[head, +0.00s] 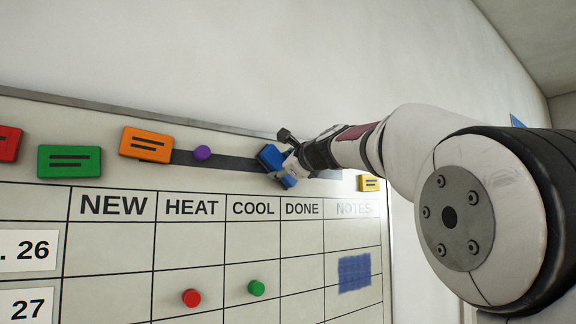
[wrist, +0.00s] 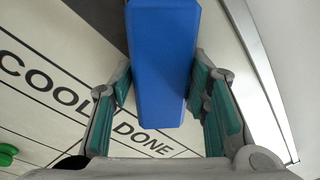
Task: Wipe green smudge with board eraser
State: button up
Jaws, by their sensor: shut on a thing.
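The board eraser is a blue block (head: 272,162) at the top of the whiteboard (head: 110,240), by the dark strip above the COOL and DONE headings. My gripper (head: 287,165) is shut on it. In the wrist view the eraser (wrist: 162,60) sits between the green-padded fingers of my gripper (wrist: 163,85). I cannot tell whether the eraser touches the board. I see no green smudge. A blue smudge (head: 354,273) lies in the NOTES column, below a faded NOTES heading.
Red (head: 8,143), green (head: 69,162), orange (head: 146,145) and yellow (head: 369,184) card magnets sit along the board's top. Round magnets are purple (head: 202,153), red (head: 191,298) and green (head: 256,288). The dark strip (head: 225,162) runs right from the orange card.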

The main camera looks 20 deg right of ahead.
jog(key=shift+s+a+p, duration=0.2)
jog(key=shift+a+p, duration=0.05)
jog(key=shift+a, duration=0.4)
jog(key=shift+s+a+p, duration=0.2)
jog(key=shift+a+p, duration=0.05)
jog(key=shift+a, duration=0.4)
jog(key=shift+r, duration=0.2)
jog(key=shift+w+d+f, duration=0.1)
jog(key=shift+w+d, duration=0.2)
jog(key=shift+d, duration=0.45)
jog(key=shift+w+d+b, duration=0.15)
jog(key=shift+d+b, duration=0.15)
jog(key=shift+d, duration=0.4)
jog(key=shift+w+d+b, duration=0.15)
jog(key=shift+d+b, duration=0.15)
jog(key=shift+d, duration=0.35)
jog(key=shift+w+d, duration=0.4)
jog(key=shift+d, duration=0.45)
jog(key=shift+w+d, duration=0.1)
jog(key=shift+d, duration=0.75)
jog(key=shift+s+a+p, duration=0.35)
jog(key=shift+a+p, duration=0.15)
jog(key=shift+a, duration=0.8)
jog(key=shift+s+a+p, duration=0.35)
jog(key=shift+a+p, duration=0.2)
jog(key=shift+a, duration=0.75)
jog(key=shift+s+a+p, duration=0.35)
jog(key=shift+a+p, duration=0.15)
jog(key=shift+a, duration=0.8)
